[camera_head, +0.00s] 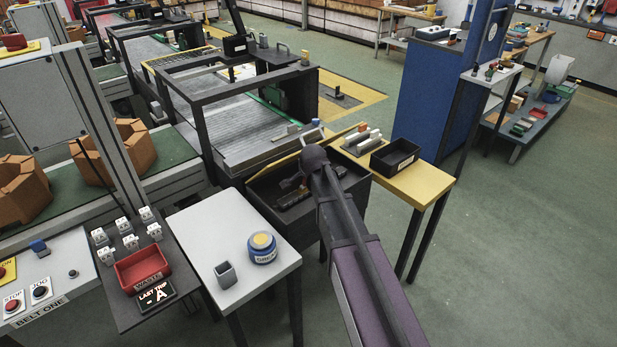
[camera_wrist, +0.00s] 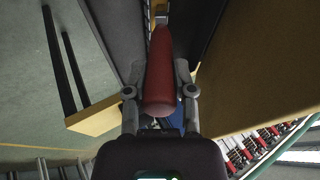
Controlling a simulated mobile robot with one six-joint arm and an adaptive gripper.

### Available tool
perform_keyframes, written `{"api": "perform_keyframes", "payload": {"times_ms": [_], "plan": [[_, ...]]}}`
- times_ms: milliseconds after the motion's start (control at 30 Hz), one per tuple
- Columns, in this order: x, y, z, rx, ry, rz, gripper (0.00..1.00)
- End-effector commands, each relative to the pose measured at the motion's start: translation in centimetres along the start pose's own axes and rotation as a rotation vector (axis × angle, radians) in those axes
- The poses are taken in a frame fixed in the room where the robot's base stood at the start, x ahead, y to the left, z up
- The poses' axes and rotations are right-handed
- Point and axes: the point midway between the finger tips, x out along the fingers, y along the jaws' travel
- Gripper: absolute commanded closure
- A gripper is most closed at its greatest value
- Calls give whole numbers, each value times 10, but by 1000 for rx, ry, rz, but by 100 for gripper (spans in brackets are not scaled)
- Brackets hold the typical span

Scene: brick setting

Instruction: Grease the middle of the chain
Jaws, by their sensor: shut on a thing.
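My gripper (camera_wrist: 161,85) is shut on a red-handled tool (camera_wrist: 160,65) in the wrist view. The tool's far end is narrow and too small to make out, so I cannot tell whether it touches anything. In the head view my gripper (camera_head: 292,184) is small and dark over a dark open housing (camera_head: 268,214) at the conveyor's near end. I cannot pick out the chain for certain; my arm and gripper cover part of that housing. A blue grease jar (camera_head: 262,254) with a yellow top stands on the white side table (camera_head: 193,229), left of my arm.
A yellow table (camera_head: 419,191) with a black bin (camera_head: 394,158) is close to the right of my arm. A red waste tray (camera_head: 141,269) is at the left. Open floor (camera_head: 520,240) lies at the right.

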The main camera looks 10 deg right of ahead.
Motion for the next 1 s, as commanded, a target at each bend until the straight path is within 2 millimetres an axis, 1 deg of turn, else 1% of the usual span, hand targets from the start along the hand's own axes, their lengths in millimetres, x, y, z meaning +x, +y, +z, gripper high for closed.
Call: {"api": "perform_keyframes", "payload": {"times_ms": [300, 500, 867, 1000], "plan": [[-7, -1, 19, -1, -1, 1, 100], [-10, -3, 27, -1, 0, 0, 100], [-10, -3, 28, 0, 0, 0, 100], [-14, -5, 26, 0, 0, 0, 100]]}}
